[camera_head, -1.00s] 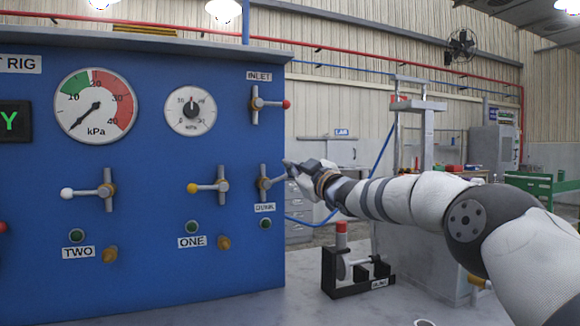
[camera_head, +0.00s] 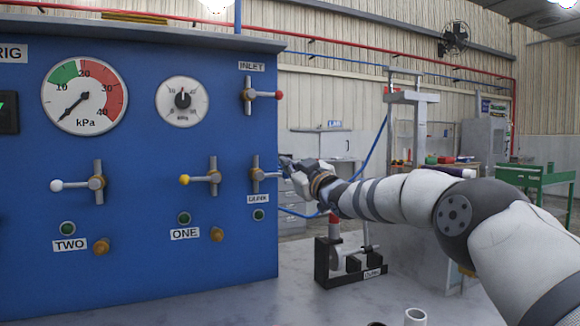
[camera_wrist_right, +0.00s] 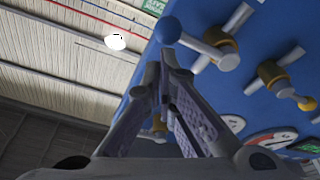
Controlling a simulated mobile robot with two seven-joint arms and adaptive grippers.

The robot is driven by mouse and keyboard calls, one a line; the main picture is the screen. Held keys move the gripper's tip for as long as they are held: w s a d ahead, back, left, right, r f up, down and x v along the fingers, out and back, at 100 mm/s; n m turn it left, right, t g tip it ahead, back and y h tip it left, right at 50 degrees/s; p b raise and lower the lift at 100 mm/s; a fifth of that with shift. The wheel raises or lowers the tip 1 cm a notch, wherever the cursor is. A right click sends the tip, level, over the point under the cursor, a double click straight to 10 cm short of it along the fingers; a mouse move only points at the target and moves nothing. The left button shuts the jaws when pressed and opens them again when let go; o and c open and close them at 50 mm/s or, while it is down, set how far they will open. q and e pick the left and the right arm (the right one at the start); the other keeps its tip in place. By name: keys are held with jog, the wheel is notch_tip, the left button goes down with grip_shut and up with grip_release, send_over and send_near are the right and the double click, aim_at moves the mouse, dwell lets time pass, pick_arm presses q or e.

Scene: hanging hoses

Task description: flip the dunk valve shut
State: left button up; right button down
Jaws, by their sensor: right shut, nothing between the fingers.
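The dunk valve (camera_head: 256,175) is on the right edge of the blue panel, above the DUNK label. Its lever points right, across the upright pipe, and my right gripper hides its end in the head view. In the right wrist view the valve's lever ends in a blue ball knob (camera_wrist_right: 168,29). My right gripper (camera_head: 283,161) is at the lever's outer end, just off the panel's edge. In the wrist view its fingers (camera_wrist_right: 166,72) are together and empty, with the knob just beyond the tips. I cannot tell whether they touch it. My left gripper is out of view.
The inlet valve (camera_head: 249,95) with a red knob is above, and valve ONE (camera_head: 213,177) with a yellow knob is left. A small black stand (camera_head: 342,262) is on the bench below my right arm. A white cup (camera_head: 415,317) is at the front.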

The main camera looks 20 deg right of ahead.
notch_tip(320, 180, up, 5)
jog(key=s+a+p, duration=0.1)
jog(key=s+p, duration=0.1)
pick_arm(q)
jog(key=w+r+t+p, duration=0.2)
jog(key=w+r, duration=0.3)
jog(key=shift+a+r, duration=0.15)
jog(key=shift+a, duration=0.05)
pick_arm(e)
jog(key=f+v, duration=0.2)
jog(key=v, duration=0.8)
jog(key=shift+a, duration=0.15)
jog(key=shift+w, duration=0.1)
